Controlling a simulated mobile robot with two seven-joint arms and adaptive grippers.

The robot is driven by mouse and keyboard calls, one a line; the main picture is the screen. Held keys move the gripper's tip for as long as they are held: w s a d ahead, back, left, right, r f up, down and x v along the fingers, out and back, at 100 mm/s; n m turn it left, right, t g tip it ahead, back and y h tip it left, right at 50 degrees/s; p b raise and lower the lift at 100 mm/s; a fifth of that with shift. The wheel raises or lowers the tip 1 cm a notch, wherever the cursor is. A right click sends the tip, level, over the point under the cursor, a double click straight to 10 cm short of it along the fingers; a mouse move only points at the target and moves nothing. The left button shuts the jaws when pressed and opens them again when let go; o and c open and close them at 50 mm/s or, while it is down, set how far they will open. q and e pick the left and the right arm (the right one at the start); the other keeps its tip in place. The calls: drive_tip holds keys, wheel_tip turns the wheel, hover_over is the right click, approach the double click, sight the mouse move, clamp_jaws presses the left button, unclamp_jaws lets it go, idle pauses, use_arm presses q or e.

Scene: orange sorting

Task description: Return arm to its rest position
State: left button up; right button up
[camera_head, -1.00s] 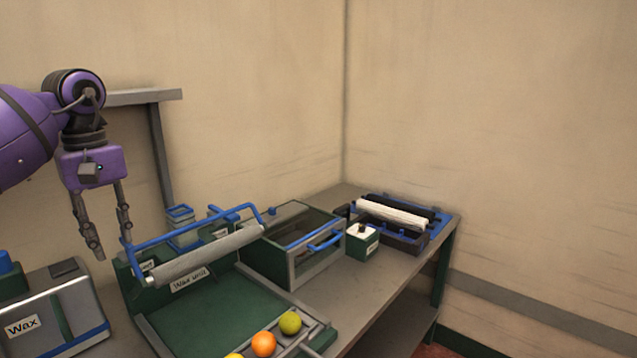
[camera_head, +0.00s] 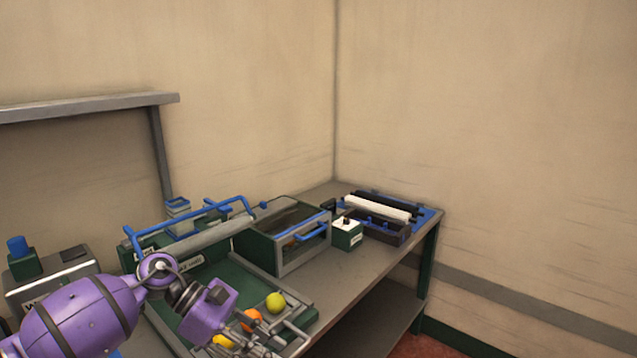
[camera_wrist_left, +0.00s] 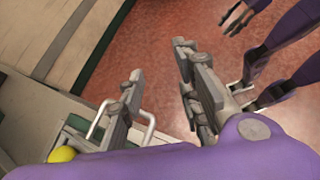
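My left arm reaches in low from the left in the head view, and its gripper (camera_head: 245,343) is over the front of the green unit. Its fingers partly cover the orange fruit (camera_head: 251,317) and the yellow fruit (camera_head: 222,341); the yellow-green fruit (camera_head: 275,302) shows clear behind them. In the left wrist view the left gripper (camera_wrist_left: 158,72) has its two fingers apart with nothing between them, above the reddish floor. Purple links and grey finger-like parts at the upper right of that view look like mine; whether their fingers are open is unclear.
The green unit with a roller (camera_head: 215,236) stands on the bench (camera_head: 345,275). A grey box with a blue knob (camera_head: 75,265) is left, a glass-topped box (camera_head: 290,240) right. A brush unit (camera_head: 385,212) is at the far end. Floor beyond the bench's edge looks clear.

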use_arm(q)
drive_tip(key=s+d+f+n+t+h+p, duration=0.15)
drive_tip(key=d+n+t+h, duration=0.25)
drive_tip(key=n, duration=0.4)
drive_tip(key=s+d+f+n+t+h+b, duration=0.1)
drive_tip(key=s+d+n+t+h, duration=0.25)
drive_tip(key=n, duration=0.45)
drive_tip(key=s+a+f+n+t+y+p, duration=0.1)
drive_tip(key=s+a+f+n+t+y, duration=0.3)
drive_tip(key=n, duration=0.6)
drive_tip(key=s+a+f+n+t+y, duration=0.2)
drive_tip(key=a+f+n+y, duration=0.25)
drive_tip(key=f+n, duration=0.35)
drive_tip(key=s+a+f+n+t+y+p, duration=0.1)
drive_tip(key=s+a+f+n+t+y, duration=0.4)
drive_tip(key=n, duration=0.6)
drive_tip(key=s+a+f+n+g+y, duration=0.2)
drive_tip(key=s+f+n+g, duration=0.2)
drive_tip(key=s, duration=0.4)
drive_tip(key=s+a+f+n+g+y, duration=0.2)
drive_tip(key=s+f+n+g, duration=0.2)
drive_tip(key=s+f+n, duration=0.2)
drive_tip(key=shift+s+n, duration=0.5)
drive_tip(key=shift+s, duration=0.7)
drive_tip(key=shift+r, duration=0.1)
